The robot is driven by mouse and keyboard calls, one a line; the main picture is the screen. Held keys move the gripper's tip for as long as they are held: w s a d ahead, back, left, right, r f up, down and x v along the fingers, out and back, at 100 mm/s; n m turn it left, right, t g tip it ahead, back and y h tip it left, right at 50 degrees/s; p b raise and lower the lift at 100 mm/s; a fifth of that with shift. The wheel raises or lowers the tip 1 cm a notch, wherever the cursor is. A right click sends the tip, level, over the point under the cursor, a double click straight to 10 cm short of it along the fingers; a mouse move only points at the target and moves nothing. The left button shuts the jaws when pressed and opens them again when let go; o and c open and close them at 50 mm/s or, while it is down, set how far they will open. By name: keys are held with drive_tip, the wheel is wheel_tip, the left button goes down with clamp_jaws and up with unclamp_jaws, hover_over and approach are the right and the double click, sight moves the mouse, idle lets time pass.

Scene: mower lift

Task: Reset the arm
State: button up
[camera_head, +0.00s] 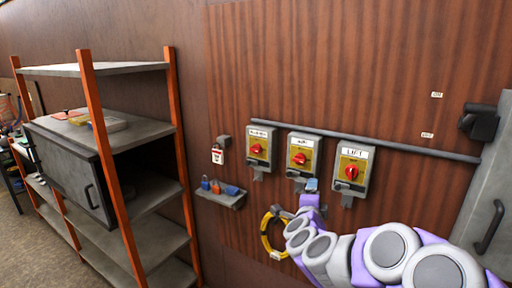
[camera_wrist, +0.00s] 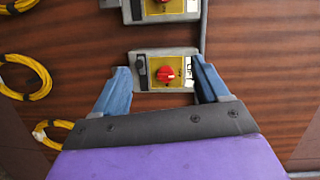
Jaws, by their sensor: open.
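My gripper (camera_head: 312,184) is in front of the wooden wall, just below the switch boxes in the head view. In the wrist view its two blue fingers (camera_wrist: 161,72) are spread apart, with nothing held between them. A grey switch box (camera_wrist: 143,82) with a red knob (camera_wrist: 166,73) on a yellow plate shows between and beyond the fingers. I cannot tell whether the fingers touch that box. In the head view, my purple and grey arm reaches in from the lower right. The box labelled LIFT (camera_head: 361,164) is the rightmost of three, its red knob facing out.
The middle (camera_head: 292,143) and left (camera_head: 252,134) switch boxes hang under a conduit (camera_head: 400,148). A small shelf (camera_head: 212,196) holds padlocks. A yellow cable coil (camera_head: 265,240) hangs close to my arm. An orange-post rack (camera_head: 130,225) stands left; a grey cabinet (camera_head: 490,180) is at right.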

drive_tip(key=s+a+n+g+y+b, duration=0.1)
drive_tip(key=s+a+n+y, duration=0.4)
drive_tip(key=a+n+y, duration=0.45)
drive_tip(key=s+a+f+n+g+b, duration=0.1)
drive_tip(key=s+a+f+n+g, duration=0.5)
drive_tip(key=s, duration=0.3)
drive_tip(key=s+d+f+n+g+h+b, duration=0.1)
drive_tip(key=s+d+f+g, duration=0.2)
drive_tip(key=s, duration=0.8)
drive_tip(key=s+d+f+n+g+h+b, duration=0.1)
drive_tip(key=s+d+f+n+g, duration=0.1)
drive_tip(key=s, duration=1)
drive_tip(key=s+d+f+n+g+h+b, duration=0.1)
drive_tip(key=s+d+f+g, duration=0.3)
drive_tip(key=s, duration=0.8)
drive_tip(key=shift+s+d+f+n+g+h, duration=0.2)
drive_tip(key=shift+f+n+g+h, duration=0.3)
drive_tip(key=shift+f+g, duration=0.5)
